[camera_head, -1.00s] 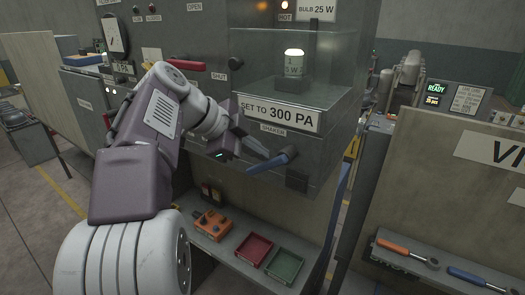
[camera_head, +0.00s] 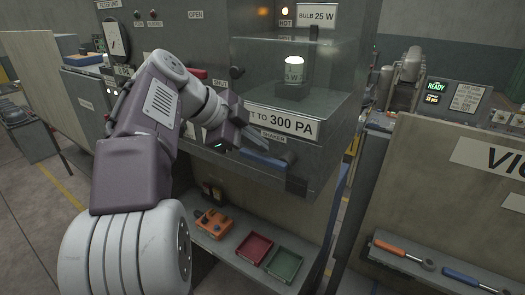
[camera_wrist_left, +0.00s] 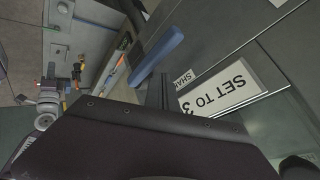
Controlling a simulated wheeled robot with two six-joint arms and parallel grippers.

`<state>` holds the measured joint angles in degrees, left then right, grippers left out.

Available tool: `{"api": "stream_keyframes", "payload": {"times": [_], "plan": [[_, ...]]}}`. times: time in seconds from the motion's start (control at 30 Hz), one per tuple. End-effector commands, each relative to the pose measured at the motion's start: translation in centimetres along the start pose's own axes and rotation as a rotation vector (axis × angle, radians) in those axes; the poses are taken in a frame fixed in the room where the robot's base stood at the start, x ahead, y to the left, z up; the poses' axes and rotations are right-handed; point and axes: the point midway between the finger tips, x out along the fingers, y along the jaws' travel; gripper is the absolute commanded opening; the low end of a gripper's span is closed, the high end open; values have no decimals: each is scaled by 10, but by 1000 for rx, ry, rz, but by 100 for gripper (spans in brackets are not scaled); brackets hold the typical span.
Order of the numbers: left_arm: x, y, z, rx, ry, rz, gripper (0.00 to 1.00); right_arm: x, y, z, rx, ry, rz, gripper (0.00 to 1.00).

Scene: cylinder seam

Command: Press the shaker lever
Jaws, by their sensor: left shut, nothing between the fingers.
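The shaker lever is a blue handle (camera_head: 262,160) on the front of the grey cabinet, below the "SET TO 300 PA" sign (camera_head: 285,122). It slopes slightly down to the right in the head view. The blue handle also shows in the left wrist view (camera_wrist_left: 157,55), just beyond my fingers. My left gripper (camera_head: 252,144) is shut and empty, its fingertips close to the lever's upper side. I cannot tell whether they touch it. The gripper partly hides the sign and the "SHAKER" label (camera_head: 276,136). My right gripper is not in view.
A clear case (camera_head: 335,70) with a lit jar (camera_head: 294,70) sits above the lever. A shelf below holds an orange box (camera_head: 212,223), a red tray (camera_head: 254,249) and a green tray (camera_head: 284,265). A wooden panel (camera_head: 430,190) stands to the right.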

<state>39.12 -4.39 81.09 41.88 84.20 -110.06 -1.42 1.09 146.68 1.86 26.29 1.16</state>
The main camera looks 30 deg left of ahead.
Motion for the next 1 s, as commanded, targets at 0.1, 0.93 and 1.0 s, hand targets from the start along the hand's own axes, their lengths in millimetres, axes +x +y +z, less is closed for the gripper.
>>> {"api": "stream_keyframes", "payload": {"times": [0.1,0.93,1.0], "plan": [[-5,-4,-3,-1,0,0,0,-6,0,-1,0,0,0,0],[-39,-29,-28,0,0,-1,0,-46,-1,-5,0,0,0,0],[-40,-30,-29,0,0,-1,0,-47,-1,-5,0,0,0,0]]}}
